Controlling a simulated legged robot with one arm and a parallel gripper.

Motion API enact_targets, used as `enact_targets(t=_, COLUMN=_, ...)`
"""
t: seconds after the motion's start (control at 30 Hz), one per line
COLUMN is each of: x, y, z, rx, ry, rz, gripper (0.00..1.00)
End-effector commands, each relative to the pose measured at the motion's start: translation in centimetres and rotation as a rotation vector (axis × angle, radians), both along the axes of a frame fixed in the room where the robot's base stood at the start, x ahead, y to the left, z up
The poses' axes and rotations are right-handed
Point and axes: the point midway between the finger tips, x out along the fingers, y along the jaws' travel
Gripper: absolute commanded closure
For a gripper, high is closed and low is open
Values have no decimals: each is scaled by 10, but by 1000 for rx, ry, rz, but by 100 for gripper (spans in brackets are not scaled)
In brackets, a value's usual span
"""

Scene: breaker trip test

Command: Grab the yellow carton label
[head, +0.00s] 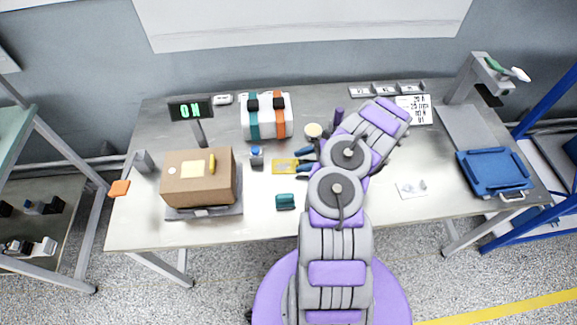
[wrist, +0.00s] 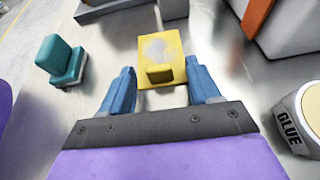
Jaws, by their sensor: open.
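The yellow carton label (head: 285,166) lies flat on the metal table near its middle. In the wrist view the yellow label (wrist: 147,76) shows a worn whitish patch and a small raised yellow block at its near edge. My gripper (head: 305,162) is open, with its blue fingers pointing left at the label. In the wrist view my gripper (wrist: 160,80) has one finger on each side of the label's near end. Whether the fingers touch it, I cannot tell.
A cardboard box (head: 190,185) stands on a scale at the left. A teal block (head: 285,201) sits in front of the label, and a small blue-topped item (head: 256,157) is left of it. A glue jar (wrist: 301,115) is close on the right in the wrist view. A strapped white case (head: 267,118) stands behind.

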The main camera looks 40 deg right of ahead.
Motion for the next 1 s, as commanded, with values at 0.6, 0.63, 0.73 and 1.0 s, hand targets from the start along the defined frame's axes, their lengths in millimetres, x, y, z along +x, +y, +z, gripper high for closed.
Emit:
enact_targets(t=0.6, x=6, y=6, z=-5, rx=1, ry=1, rz=0, gripper=67)
enact_targets(t=0.63, x=6, y=6, z=-5, rx=1, ry=1, rz=0, gripper=70)
enact_targets(t=0.73, x=6, y=7, z=-5, rx=0, ry=1, rz=0, gripper=79)
enact_targets(t=1.0, x=6, y=7, z=-5, rx=1, ry=1, rz=0, gripper=98)
